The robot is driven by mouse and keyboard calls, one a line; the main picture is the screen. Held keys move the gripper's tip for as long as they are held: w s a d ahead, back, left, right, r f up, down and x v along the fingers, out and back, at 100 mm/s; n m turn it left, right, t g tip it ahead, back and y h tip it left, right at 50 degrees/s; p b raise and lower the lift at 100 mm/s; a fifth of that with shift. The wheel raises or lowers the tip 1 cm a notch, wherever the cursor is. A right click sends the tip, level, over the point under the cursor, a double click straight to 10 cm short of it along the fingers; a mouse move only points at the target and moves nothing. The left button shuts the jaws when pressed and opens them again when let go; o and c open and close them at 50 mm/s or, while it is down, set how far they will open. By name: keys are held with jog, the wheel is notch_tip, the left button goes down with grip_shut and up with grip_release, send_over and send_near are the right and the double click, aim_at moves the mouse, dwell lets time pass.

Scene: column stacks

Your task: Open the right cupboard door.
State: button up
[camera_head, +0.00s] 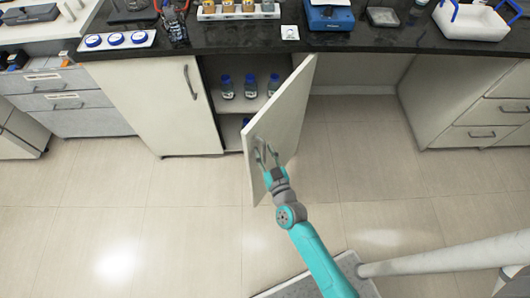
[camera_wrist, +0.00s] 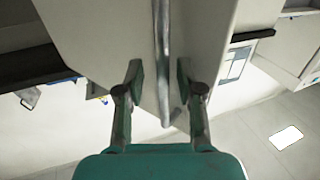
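The right cupboard door (camera_head: 284,115) is a cream panel that stands partly open, swung out from its hinge side on the right. My gripper (camera_head: 266,156) is at the door's outer face, near its free edge. In the wrist view the grey bar handle (camera_wrist: 163,50) runs between the two fingers of my gripper (camera_wrist: 160,83). The fingers are spread apart, with visible gaps, and do not look closed on the bar. The left cupboard door (camera_head: 150,105) is shut, with its own handle (camera_head: 190,82).
Several blue-capped bottles (camera_head: 250,86) stand on shelves inside the opened cupboard. A dark countertop (camera_head: 400,38) above holds lab items. Drawers stand at the far left (camera_head: 60,100) and right (camera_head: 490,110). The tiled floor (camera_head: 190,215) before the cupboard is clear.

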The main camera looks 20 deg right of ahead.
jog(key=shift+s, duration=0.1)
jog(key=s, duration=1.1)
jog(key=shift+s+a, duration=0.35)
jog(key=shift+s, duration=0.05)
